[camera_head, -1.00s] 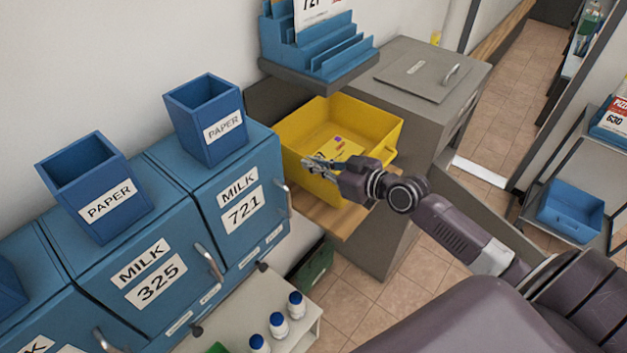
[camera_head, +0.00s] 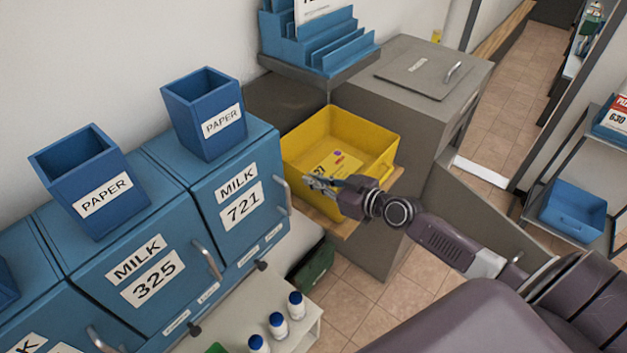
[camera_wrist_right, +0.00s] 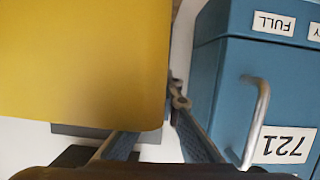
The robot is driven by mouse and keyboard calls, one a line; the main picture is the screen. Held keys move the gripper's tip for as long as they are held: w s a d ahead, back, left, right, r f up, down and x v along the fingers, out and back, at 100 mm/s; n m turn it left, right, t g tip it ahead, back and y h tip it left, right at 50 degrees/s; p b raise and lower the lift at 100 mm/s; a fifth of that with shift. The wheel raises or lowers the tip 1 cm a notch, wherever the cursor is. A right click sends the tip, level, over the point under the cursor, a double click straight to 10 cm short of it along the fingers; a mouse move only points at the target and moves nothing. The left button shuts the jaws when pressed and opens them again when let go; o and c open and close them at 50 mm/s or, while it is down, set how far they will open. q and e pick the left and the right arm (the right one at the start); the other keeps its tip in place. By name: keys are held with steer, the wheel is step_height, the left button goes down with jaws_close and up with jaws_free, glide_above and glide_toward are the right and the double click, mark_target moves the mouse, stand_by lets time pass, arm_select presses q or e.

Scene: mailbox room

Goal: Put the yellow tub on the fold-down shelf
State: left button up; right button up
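The yellow tub (camera_head: 372,135) is upright over the wooden fold-down shelf (camera_head: 346,229), which shows past its near and right edges. Whether its base fully touches the shelf is hard to tell. A yellow card or packet (camera_head: 335,168) lies inside the tub. My right gripper (camera_head: 318,184) is at the tub's near-left rim and appears shut on its wall. In the right wrist view the tub (camera_wrist_right: 85,60) fills the left side; one finger goes behind its yellow wall and the other passes along its edge. My left gripper is not in view.
Blue mailbox 721 (camera_head: 238,204) stands close to the tub's left. A blue sorter (camera_head: 322,52) sits on a ledge above. A grey lidded cabinet (camera_head: 450,115) is to the right. Blue-capped bottles (camera_head: 278,325) stand on a low white surface below.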

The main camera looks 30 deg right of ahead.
steer(key=o, duration=0.5)
steer(key=shift+r, duration=0.1)
steer(key=shift+s+d, duration=0.1)
steer(key=shift+s, duration=0.1)
steer(key=shift+b+v, duration=1.6)
steer(key=shift+v, duration=4.2)
steer(key=shift+r, duration=0.1)
